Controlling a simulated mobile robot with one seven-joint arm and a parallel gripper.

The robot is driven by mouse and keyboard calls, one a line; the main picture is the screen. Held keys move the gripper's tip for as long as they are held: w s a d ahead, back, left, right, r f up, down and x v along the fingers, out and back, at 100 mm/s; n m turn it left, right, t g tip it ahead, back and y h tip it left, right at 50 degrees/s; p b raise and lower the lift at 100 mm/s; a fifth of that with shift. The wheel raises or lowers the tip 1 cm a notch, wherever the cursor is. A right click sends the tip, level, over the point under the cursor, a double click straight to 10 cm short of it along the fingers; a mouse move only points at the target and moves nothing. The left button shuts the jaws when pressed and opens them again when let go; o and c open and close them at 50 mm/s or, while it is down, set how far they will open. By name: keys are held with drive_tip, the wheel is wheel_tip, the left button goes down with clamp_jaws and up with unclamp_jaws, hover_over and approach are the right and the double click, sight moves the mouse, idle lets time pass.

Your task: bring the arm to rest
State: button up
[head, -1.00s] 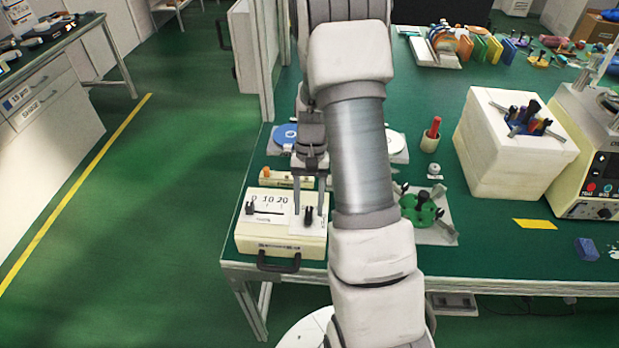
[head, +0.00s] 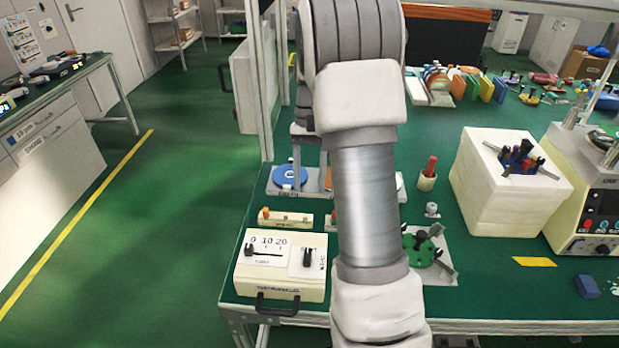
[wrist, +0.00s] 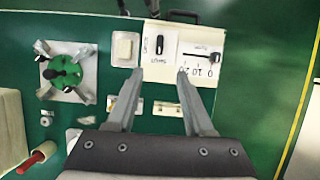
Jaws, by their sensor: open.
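My gripper (wrist: 160,73) is open and empty in the wrist view, its two fingers apart. It is above the bench, with the cream control box (wrist: 172,69) beyond the fingertips; how high cannot be told exactly. In the head view my arm rises over the bench in front of the column, and my gripper is mostly hidden behind it. The control box (head: 281,278) stands at the bench's near left corner, with a 0-10-20 scale, a black switch (head: 308,258) and a black front handle. Nothing is held.
A green round fixture (head: 420,249) on a plate sits right of the box. A red-handled tool in a cup (head: 427,180), a white block (head: 510,185) and a machine (head: 595,195) stand further right. A blue disc (head: 290,175) lies behind the box. Left floor is free.

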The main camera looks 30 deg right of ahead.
idle(0.4)
drive_tip(key=s+a+r+n+t+h, duration=0.1)
drive_tip(key=s+a+r+n+t, duration=0.2)
drive_tip(key=s+a+r, duration=0.3)
drive_tip(key=s+a+r+n+t+h, duration=0.1)
drive_tip(key=s+a+r+n+t, duration=0.2)
drive_tip(key=s, duration=0.9)
drive_tip(key=shift+s+a+r+n+t, duration=0.3)
drive_tip(key=shift+a+r+t, duration=1.45)
drive_tip(key=shift+a, duration=1.05)
drive_tip(key=shift+r, duration=0.1)
